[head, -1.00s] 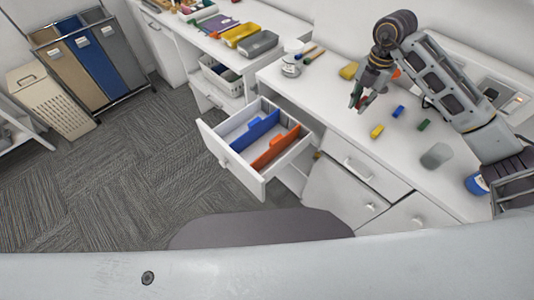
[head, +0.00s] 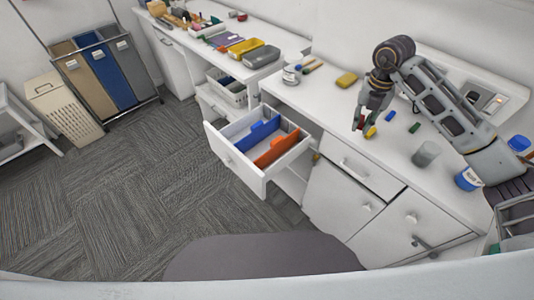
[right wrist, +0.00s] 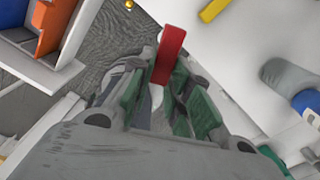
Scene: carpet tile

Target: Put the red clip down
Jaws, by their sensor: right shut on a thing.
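My right gripper (head: 363,119) is shut on the red clip (right wrist: 171,50), which sticks out past the fingertips in the right wrist view. In the head view the gripper points down over the white counter (head: 345,140), near its front edge. I cannot tell whether the clip touches the counter. A yellow clip (head: 371,132) lies close beside the gripper, and it also shows in the right wrist view (right wrist: 213,10). A blue clip (head: 390,116) and a green clip (head: 415,128) lie to its right. My left gripper is not in view.
An open drawer (head: 236,157) with a blue divider (head: 255,134) and an orange divider (head: 277,149) juts out at left. A grey translucent cup (head: 426,154) and a blue-labelled tub (head: 468,179) stand to the right. A yellow block (head: 346,79) lies farther back.

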